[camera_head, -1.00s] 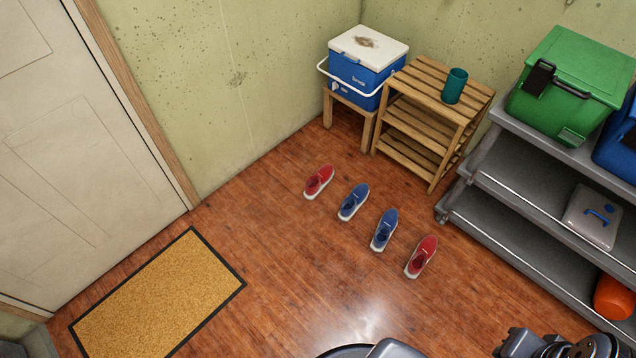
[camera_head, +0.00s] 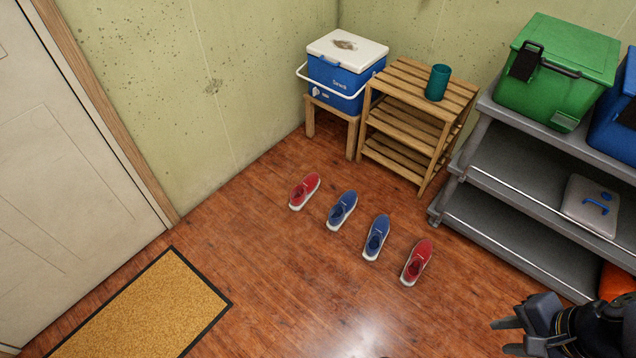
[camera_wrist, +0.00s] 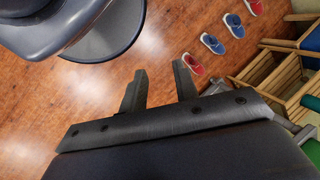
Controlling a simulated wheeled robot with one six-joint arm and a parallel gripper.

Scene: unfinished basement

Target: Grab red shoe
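Two red shoes with white soles lie on the wooden floor in the head view, at the ends of a row with two blue shoes between them. One red shoe (camera_head: 304,191) is at the left end and the other red shoe (camera_head: 416,262) is at the right end. The blue shoes are the left one (camera_head: 342,210) and the right one (camera_head: 376,238). My gripper (camera_head: 503,337) is at the lower right, apart from the shoes. In the wrist view my gripper (camera_wrist: 160,82) has its fingers spread with nothing between them. A red shoe (camera_wrist: 192,64) shows beyond the right finger.
A slatted wooden rack (camera_head: 405,120) holds a teal cup (camera_head: 438,82). A blue and white cooler (camera_head: 344,72) sits on a wooden stool. A grey shelf cart (camera_head: 520,215) with a green bin (camera_head: 556,75) stands right. A doormat (camera_head: 145,315) lies left. Floor around the shoes is clear.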

